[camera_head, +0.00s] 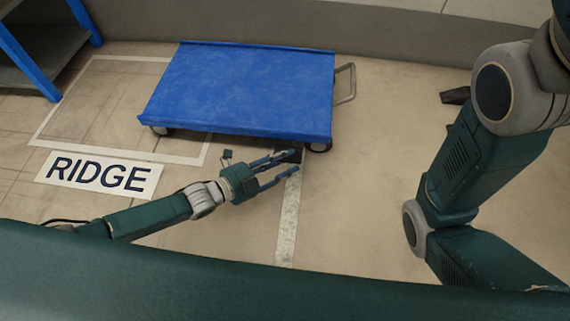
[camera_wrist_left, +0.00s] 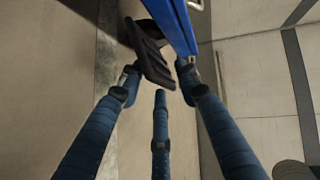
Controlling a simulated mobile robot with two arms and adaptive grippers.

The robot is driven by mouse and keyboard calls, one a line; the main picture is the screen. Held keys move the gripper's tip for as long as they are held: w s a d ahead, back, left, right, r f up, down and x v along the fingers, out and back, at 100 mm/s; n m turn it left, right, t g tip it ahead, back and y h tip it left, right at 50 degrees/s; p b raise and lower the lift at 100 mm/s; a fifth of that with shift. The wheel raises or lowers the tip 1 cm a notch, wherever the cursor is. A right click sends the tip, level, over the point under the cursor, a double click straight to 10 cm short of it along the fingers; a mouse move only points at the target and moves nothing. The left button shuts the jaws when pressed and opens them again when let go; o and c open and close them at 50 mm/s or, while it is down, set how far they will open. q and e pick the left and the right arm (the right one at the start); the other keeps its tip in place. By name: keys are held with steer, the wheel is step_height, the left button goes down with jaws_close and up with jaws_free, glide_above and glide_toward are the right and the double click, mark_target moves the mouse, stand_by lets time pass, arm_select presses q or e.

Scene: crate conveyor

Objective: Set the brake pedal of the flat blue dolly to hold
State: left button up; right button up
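The flat blue dolly (camera_head: 245,88) stands on the floor in the upper middle of the head view, its metal handle loop (camera_head: 346,84) at the right. Its black brake pedal (camera_head: 291,155) sticks out under the near edge by the right wheel. My left gripper (camera_head: 290,163) is open at the pedal, its blue fingers pointing right. In the left wrist view the ribbed pedal (camera_wrist_left: 148,54) lies between the spread fingertips, beside the blue dolly edge (camera_wrist_left: 174,25). Contact and the pedal's setting cannot be told. My right arm shows at the right; its gripper is not clearly visible.
A floor sign reading RIDGE (camera_head: 100,175) lies left of my left arm, near a white outlined floor bay (camera_head: 62,120). A blue-framed rack (camera_head: 28,50) stands at the upper left. A dark object (camera_head: 455,96) lies right of the dolly. The floor between is clear.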

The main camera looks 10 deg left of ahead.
arm_select(q)
jaws_close()
